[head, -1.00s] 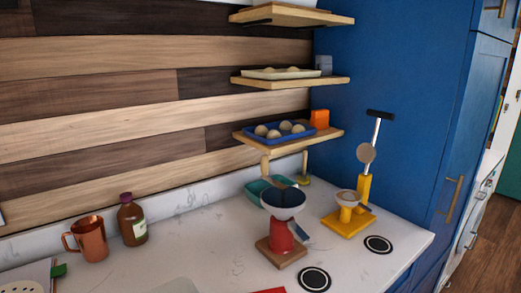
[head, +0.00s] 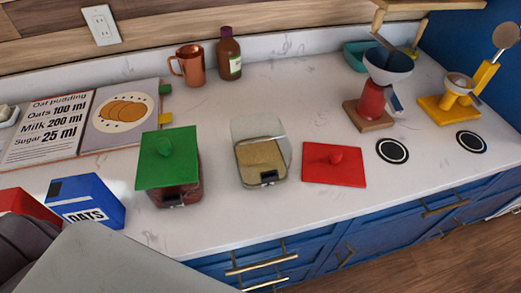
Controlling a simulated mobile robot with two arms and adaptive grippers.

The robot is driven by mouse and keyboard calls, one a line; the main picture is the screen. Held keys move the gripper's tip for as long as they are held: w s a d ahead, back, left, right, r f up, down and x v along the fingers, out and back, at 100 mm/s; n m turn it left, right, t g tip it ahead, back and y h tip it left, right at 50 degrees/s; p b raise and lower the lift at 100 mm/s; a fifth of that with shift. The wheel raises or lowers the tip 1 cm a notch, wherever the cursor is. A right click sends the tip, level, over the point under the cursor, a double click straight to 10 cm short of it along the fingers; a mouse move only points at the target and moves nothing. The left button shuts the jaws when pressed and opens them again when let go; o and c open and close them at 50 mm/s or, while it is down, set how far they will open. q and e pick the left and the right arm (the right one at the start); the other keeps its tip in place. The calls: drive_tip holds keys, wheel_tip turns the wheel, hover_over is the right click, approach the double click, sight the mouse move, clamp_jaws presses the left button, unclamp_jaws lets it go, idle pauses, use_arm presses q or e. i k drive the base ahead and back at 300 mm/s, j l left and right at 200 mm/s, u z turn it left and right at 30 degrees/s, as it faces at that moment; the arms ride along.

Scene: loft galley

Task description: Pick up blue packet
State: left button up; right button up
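Grey and dark parts of my own arm cover the bottom left corner, close in front of the packet. Neither gripper's fingertips show in this view, and nothing is seen holding the packet.
A red object (head: 28,203) stands left of the packet, partly hidden. A container with a green lid (head: 168,157), an open container (head: 262,165) and a red lid (head: 334,165) lie to the right. A recipe book (head: 80,128) lies behind.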

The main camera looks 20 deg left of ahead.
sight(84, 196)
drive_tip(key=u, duration=2.15)
drive_tip(key=j+z, duration=0.15)
drive_tip(key=j, duration=0.6)
